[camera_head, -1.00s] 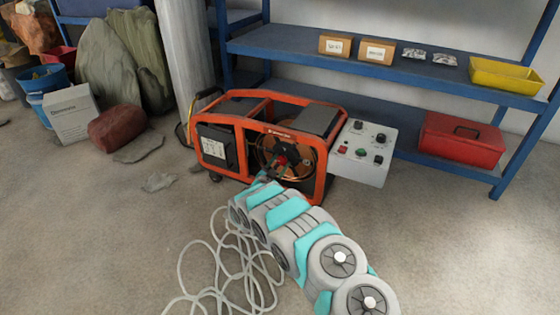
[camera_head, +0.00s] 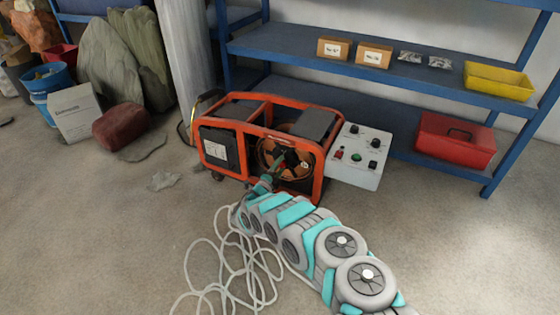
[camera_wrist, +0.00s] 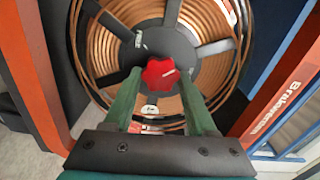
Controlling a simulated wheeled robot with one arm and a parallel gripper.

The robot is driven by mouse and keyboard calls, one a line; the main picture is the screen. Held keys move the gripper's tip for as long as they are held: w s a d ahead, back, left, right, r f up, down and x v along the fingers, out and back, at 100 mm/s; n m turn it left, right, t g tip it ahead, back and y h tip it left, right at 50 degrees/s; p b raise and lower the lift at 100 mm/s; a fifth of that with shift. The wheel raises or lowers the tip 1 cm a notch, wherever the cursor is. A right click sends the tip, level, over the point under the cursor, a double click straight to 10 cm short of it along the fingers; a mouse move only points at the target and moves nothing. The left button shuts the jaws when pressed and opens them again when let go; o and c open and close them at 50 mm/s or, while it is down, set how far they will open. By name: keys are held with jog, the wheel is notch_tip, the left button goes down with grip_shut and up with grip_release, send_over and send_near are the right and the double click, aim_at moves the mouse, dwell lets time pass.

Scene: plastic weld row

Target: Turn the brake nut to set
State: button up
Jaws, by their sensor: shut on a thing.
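The brake nut (camera_wrist: 161,74) is a red lobed knob at the hub of a spool of copper-coloured wire (camera_wrist: 108,20). In the wrist view my gripper (camera_wrist: 160,78) has its two green fingers on either side of the nut, shut on it. In the head view the spool (camera_head: 268,150) sits inside an orange-framed machine (camera_head: 228,123). My gripper (camera_head: 273,174) reaches into the front of that frame, and the nut is hard to make out there.
A grey control box (camera_head: 352,172) with knobs is on the machine's right. Blue shelving (camera_head: 380,70) stands behind, with a red toolbox (camera_head: 455,145) and a yellow bin (camera_head: 495,85). A pale hose (camera_head: 222,265) lies coiled on the floor left of my arm.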

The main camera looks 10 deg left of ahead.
jog(key=shift+d+r+m+p, duration=0.15)
jog(key=shift+r+m+p, duration=0.1)
jog(key=shift+m+p, duration=0.3)
jog(key=shift+f+m+p, duration=0.15)
jog(key=shift+m+p, duration=0.55)
jog(key=shift+m, duration=0.35)
jog(key=shift+f+m, duration=0.25)
jog(key=shift+m, duration=0.45)
jog(key=shift+m+b, duration=0.75)
jog(key=shift+m, duration=0.85)
jog(key=o, duration=1.4)
jog(key=shift+c, duration=0.2)
